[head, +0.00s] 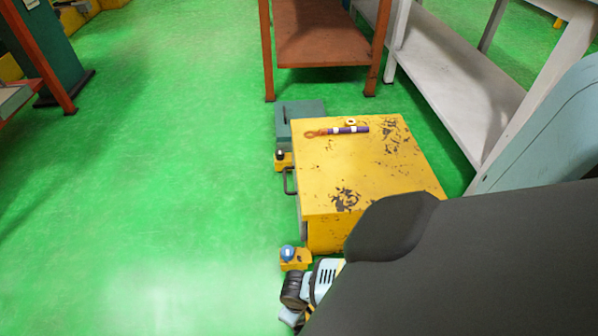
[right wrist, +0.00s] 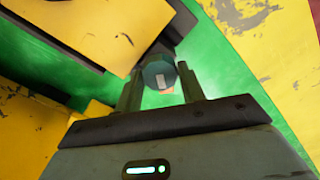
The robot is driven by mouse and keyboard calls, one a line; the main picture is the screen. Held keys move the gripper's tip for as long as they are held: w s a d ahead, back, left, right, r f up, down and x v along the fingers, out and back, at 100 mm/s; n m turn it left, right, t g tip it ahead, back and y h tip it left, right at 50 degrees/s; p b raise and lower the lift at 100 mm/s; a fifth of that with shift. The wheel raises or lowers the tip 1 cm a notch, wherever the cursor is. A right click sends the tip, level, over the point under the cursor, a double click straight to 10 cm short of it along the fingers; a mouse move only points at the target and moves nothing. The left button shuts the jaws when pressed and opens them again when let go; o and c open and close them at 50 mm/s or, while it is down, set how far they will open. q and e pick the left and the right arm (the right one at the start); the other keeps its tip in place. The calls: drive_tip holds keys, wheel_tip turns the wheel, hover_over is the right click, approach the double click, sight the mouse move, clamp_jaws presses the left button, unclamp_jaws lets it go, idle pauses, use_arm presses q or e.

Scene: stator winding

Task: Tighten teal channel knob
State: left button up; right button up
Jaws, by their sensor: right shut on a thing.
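In the right wrist view my right gripper (right wrist: 161,92) is shut on a teal knob (right wrist: 157,72). The knob is round, with a pale mark on its face, and sits between the two dark fingers. My right gripper is not clearly visible in the head view, where a large dark arm part covers the lower right. A blue-topped knob (head: 288,253) stands on a small yellow block at the near left corner of the yellow cabinet; I cannot tell whether it is the held one. My left gripper is not in view.
The worn yellow cabinet (head: 325,180) has a side handle and carries a long purple-and-orange tool (head: 345,130). A black-topped knob (head: 280,155) on a yellow block and a teal box (head: 300,109) are behind. Green floor is clear to the left; shelves stand behind and right.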

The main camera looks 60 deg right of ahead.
drive_tip(key=m+p, duration=0.1)
drive_tip(key=m, duration=0.1)
drive_tip(key=shift+a+r+m, duration=0.1)
drive_tip(key=shift+m, duration=0.3)
drive_tip(key=m+p, duration=0.1)
drive_tip(key=m, duration=0.2)
drive_tip(key=shift+m, duration=0.3)
drive_tip(key=m, duration=0.2)
drive_tip(key=shift+m+p, duration=0.3)
drive_tip(key=shift+m, duration=0.1)
drive_tip(key=m, duration=0.3)
drive_tip(key=shift+m, duration=0.3)
drive_tip(key=m, duration=0.3)
drive_tip(key=shift+m, duration=0.3)
drive_tip(key=m, duration=0.3)
drive_tip(key=shift+m, duration=0.3)
drive_tip(key=m, duration=0.3)
drive_tip(key=shift+m, duration=0.3)
drive_tip(key=shift+d+m, duration=0.2)
drive_tip(key=shift+m, duration=1.6)
